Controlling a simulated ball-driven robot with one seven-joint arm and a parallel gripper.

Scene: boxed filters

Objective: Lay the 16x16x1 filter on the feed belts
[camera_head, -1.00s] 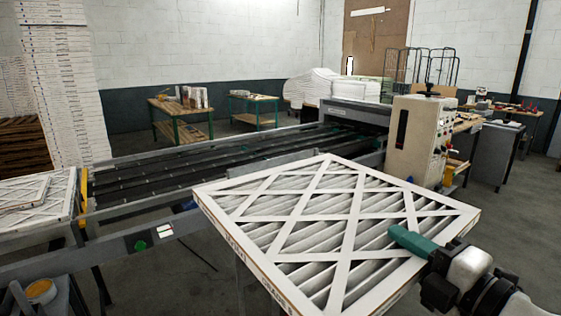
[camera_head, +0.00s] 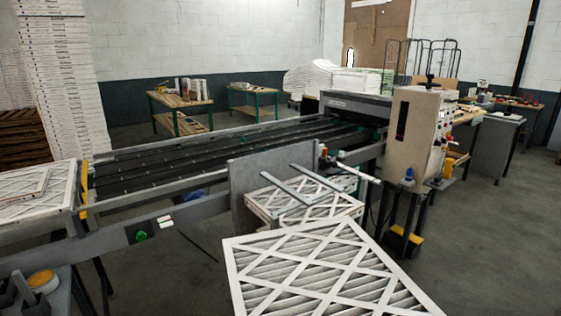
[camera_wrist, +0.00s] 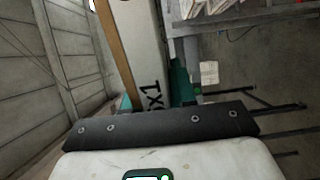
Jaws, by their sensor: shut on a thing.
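A white-framed filter (camera_head: 322,268) with crossed strips over grey pleats is at the bottom centre of the head view, cut off by the lower edge. My gripper (camera_wrist: 152,98) is out of the head view. In the wrist view its teal fingers are shut on the filter's edge (camera_wrist: 140,45), where only print ending in "X1" is readable. The full size cannot be read. The dark feed belts (camera_head: 215,152) run across the middle of the head view toward the machine. Their visible surface is bare, and the held filter is nearer the camera, apart from them.
Filters (camera_head: 330,207) are stacked on the belts' near side, under two grey bars beside an upright grey panel (camera_head: 262,170). More filters (camera_head: 40,215) lie at the belts' left end. A beige control box (camera_head: 417,135) stands at the right. Open floor shows at lower right.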

